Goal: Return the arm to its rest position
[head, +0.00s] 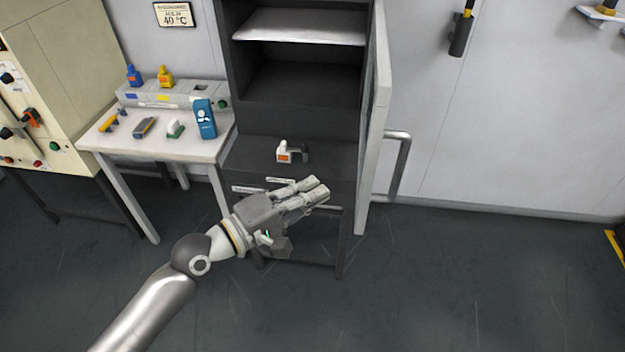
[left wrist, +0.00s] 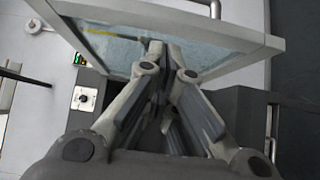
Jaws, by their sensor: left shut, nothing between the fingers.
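My left arm reaches in from the lower left of the head view. Its gripper (head: 318,187) is shut and empty, in front of the dark cabinet (head: 258,155) and left of its open door (head: 374,120). In the left wrist view the shut fingers (left wrist: 163,50) show in front of the pale-framed glass door panel (left wrist: 110,45). My right gripper is in neither view.
A small white and orange object (head: 284,153) stands on the cabinet's lower surface, behind the gripper. A white table (head: 100,139) with bottles and tools stands left of the cabinet. The door handle (head: 402,160) juts out on the right.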

